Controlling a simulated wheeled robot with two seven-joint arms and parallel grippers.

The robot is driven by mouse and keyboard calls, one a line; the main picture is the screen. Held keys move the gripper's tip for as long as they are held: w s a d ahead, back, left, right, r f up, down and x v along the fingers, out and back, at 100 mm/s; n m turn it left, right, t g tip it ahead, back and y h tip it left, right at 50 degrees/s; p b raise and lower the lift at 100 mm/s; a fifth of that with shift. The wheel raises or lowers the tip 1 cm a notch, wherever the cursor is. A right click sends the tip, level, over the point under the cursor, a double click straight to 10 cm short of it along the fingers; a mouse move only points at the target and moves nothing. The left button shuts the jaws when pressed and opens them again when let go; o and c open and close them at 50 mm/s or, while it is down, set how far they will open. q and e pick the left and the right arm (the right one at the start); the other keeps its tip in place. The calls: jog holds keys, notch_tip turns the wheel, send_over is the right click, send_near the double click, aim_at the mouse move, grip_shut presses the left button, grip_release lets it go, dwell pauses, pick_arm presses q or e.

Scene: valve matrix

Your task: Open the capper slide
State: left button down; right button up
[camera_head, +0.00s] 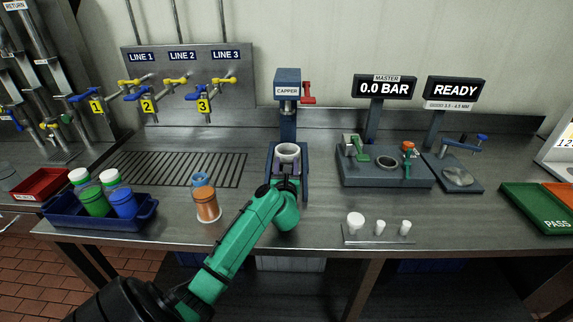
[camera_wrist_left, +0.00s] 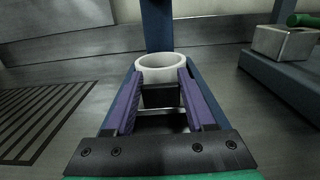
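The capper (camera_head: 288,88) is a blue post with a white label and a red lever, behind the middle of the bench. Its slide (camera_head: 304,172) is a blue track running forward at its foot. A white ring-shaped cup (camera_head: 287,151) stands on the slide and also shows in the left wrist view (camera_wrist_left: 162,66). My left gripper (camera_head: 286,180) is at the slide's front, just before the cup. Its two purple fingers (camera_wrist_left: 160,92) flank a dark block (camera_wrist_left: 162,97) below the cup. I cannot tell whether they press on it. My right gripper is not in view.
An orange-filled bottle (camera_head: 206,203) stands left of my arm, beside a blue crate (camera_head: 100,222) of bottles. White caps on a small plate (camera_head: 378,240) lie front right. The master gauge station (camera_head: 385,178) stands right of the capper. Bench between is clear.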

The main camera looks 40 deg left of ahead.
pick_arm(q)
jog(key=shift+s+d+p, duration=0.3)
jog(key=shift+p, duration=0.05)
jog(key=p+v, duration=0.2)
jog(key=v, duration=0.1)
jog(key=shift+s+d, duration=0.2)
jog(key=shift+s, duration=0.05)
jog(key=p+v, duration=0.1)
jog(key=v, duration=0.7)
jog(key=shift+s+d+p, duration=0.1)
jog(key=shift+s+p, duration=0.1)
jog(key=shift+p, duration=0.1)
jog(key=shift+w, duration=0.1)
jog(key=shift+c, duration=1.2)
grip_release()
